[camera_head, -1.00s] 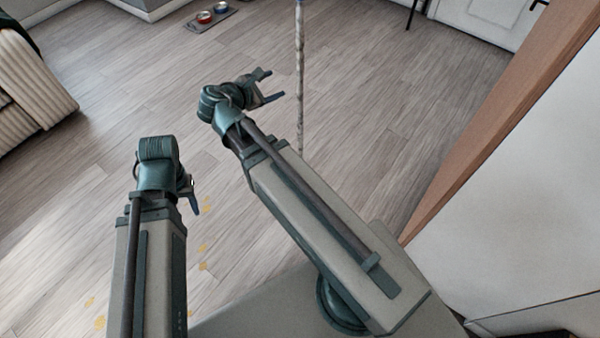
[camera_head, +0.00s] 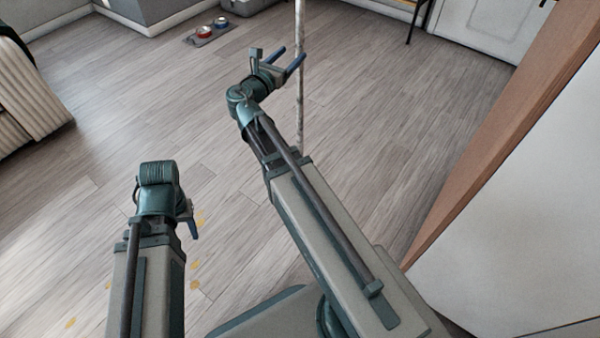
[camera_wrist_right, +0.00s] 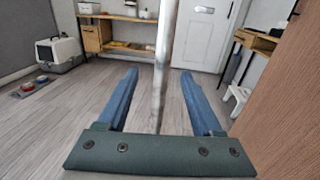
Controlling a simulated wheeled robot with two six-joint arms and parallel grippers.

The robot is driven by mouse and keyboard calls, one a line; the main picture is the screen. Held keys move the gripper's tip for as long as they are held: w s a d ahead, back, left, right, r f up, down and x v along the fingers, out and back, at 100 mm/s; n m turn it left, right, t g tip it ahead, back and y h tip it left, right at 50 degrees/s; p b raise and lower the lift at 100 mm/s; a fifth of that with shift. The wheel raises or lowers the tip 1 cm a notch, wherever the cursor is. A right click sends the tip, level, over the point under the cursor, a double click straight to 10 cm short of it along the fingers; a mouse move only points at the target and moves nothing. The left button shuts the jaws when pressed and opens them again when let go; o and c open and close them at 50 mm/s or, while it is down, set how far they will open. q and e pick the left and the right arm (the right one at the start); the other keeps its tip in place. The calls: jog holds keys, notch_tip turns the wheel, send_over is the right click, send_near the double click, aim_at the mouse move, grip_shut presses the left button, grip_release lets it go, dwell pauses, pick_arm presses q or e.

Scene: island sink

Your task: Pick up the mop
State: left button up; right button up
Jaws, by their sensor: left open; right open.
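The mop shows as a thin, pale, upright pole (camera_head: 300,110) right of centre in the head view; its top is cut off by the frame and no mop head shows. My right gripper (camera_head: 289,57) is open at the pole, and one finger overlaps it in the picture. In the right wrist view the pole (camera_wrist_right: 163,60) runs between the two blue fingers of my right gripper (camera_wrist_right: 160,73), with gaps on both sides. I cannot tell how deep it sits between them. My left gripper (camera_head: 190,216) is low at the left, open, partly hidden by its wrist, away from the pole.
A wooden-edged white panel (camera_head: 510,225) stands close on the right. A cream sofa (camera_head: 28,100) is at the left edge. Two pet bowls on a mat (camera_head: 210,34) lie at the back. A white door (camera_wrist_right: 207,35) stands beyond. The wooden floor between is mostly clear.

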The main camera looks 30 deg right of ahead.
aim_at(297, 49)
jog(key=shift+x, duration=1.65)
jog(key=shift+d, duration=0.1)
jog(key=x, duration=0.5)
jog(key=shift+s+d+r, duration=0.1)
jog(key=shift+d+r, duration=0.05)
grip_shut()
